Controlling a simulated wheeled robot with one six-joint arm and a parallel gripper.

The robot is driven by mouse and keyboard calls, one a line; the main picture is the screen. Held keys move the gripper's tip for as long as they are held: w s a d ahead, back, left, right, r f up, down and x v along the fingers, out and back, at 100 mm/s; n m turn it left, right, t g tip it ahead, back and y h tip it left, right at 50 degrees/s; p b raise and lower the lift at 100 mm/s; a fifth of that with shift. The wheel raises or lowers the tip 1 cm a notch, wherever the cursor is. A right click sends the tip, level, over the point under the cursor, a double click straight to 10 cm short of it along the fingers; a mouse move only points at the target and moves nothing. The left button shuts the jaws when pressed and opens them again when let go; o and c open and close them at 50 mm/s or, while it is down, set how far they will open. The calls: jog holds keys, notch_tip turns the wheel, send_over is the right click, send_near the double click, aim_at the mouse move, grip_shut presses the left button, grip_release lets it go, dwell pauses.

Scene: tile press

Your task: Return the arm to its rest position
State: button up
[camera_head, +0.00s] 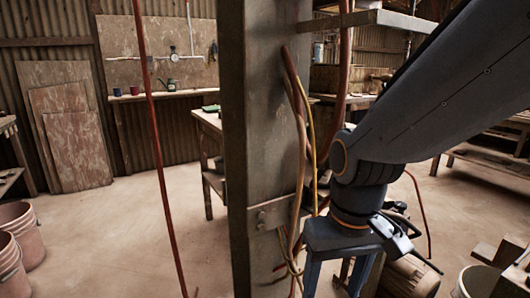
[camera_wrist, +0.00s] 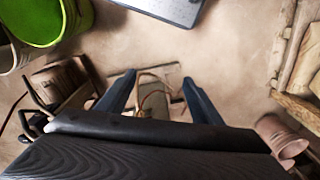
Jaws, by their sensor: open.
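My gripper (camera_head: 338,284) hangs low at the right of the post in the head view, its jaws pointing down. My dark blue-grey arm reaches in from the upper right above it. In the wrist view, the two blue fingers of my gripper (camera_wrist: 158,84) stand well apart with nothing held between them. Bare floor and some blurred cord or cable show below and between them. In the head view, the lower ends of the fingers are cut off by the picture edge.
A thick post (camera_head: 252,130) with hanging cables (camera_head: 300,130) stands close left of my gripper. A log-like wooden piece (camera_head: 410,275) lies right of it. Pinkish buckets (camera_head: 15,225) stand far left. The wrist view shows a green bucket (camera_wrist: 38,22). Floor at left centre is clear.

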jog(key=s+d+r+m+p, duration=0.1)
jog(key=d+r+p, duration=0.6)
jog(key=p, duration=0.8)
jog(key=shift+s+d+r+m+h, duration=0.2)
jog(key=shift+r+m+h, duration=0.1)
jog(key=shift+r+m, duration=0.25)
